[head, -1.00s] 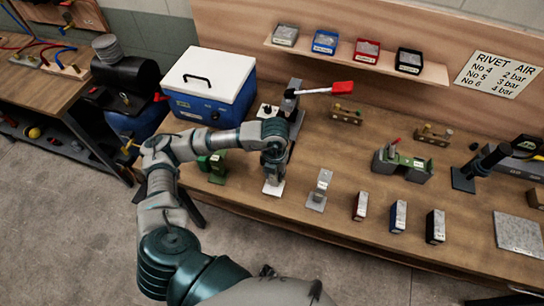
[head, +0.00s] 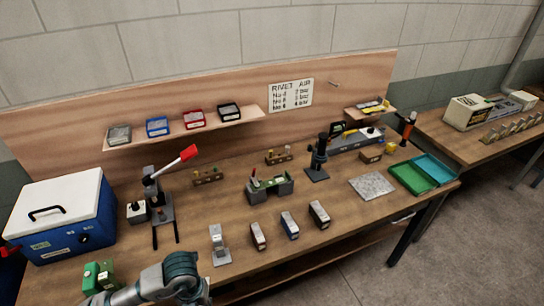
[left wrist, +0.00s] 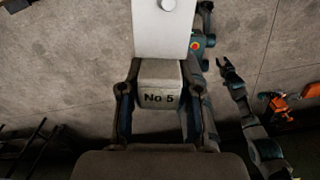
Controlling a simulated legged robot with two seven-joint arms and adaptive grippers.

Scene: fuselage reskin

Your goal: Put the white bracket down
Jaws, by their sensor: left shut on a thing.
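The white bracket (left wrist: 163,30) shows in the left wrist view as a pale flat plate with a round spot, joined to a grey block marked "No 5". My left gripper (left wrist: 160,82) is shut on that block, one finger on each side. Bare floor shows behind it. In the head view only my left forearm shows at the bottom left; its gripper and the bracket are hidden or out of frame. My right gripper (left wrist: 230,72) shows in the left wrist view, empty, its fingers apart.
A grey slab (head: 372,186) and green tray (head: 411,178) lie right. The front right bench is clear.

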